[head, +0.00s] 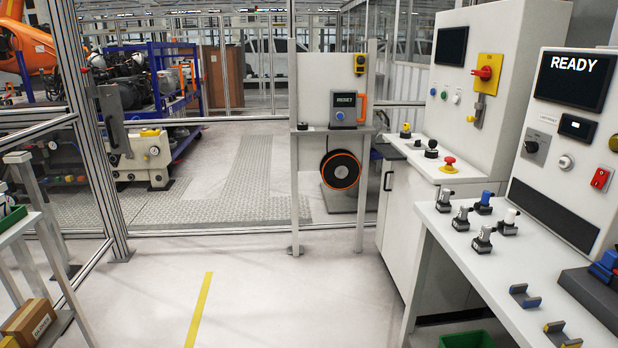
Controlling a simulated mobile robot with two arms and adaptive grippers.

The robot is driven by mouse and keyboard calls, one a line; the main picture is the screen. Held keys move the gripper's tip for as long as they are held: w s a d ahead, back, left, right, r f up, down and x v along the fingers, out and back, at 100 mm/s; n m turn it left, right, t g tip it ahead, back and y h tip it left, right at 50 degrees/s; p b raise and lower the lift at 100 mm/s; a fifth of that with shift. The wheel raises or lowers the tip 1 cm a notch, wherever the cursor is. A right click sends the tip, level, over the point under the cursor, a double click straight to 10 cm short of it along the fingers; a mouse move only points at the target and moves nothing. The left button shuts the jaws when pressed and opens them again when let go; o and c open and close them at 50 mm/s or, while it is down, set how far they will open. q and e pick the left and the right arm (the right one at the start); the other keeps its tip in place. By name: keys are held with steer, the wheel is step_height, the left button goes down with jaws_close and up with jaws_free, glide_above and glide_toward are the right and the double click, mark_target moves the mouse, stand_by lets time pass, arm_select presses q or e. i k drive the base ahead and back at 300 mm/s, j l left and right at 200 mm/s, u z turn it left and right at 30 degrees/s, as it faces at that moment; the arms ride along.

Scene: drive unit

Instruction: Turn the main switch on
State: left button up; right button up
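A red rotary switch handle (483,73) sits on a yellow square plate (489,61) on the front of the white control cabinet (500,35); it looks like the main switch. The handle appears to lie roughly sideways, but its exact setting is too small to read. The cabinet's dark screen (451,46) is blank. Neither of my grippers shows in the head view.
A bench (470,265) with several small valve-like parts stands in front at right, below a panel whose screen (573,78) reads READY. A red mushroom button (449,164) is on the cabinet's ledge. Floor (270,290) is clear at centre; a shelf (20,230) stands left.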

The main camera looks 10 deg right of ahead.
mark_target(485, 75)
steer(key=i, duration=1.05)
steer(key=i+j+z, duration=0.1)
steer(key=i, duration=0.95)
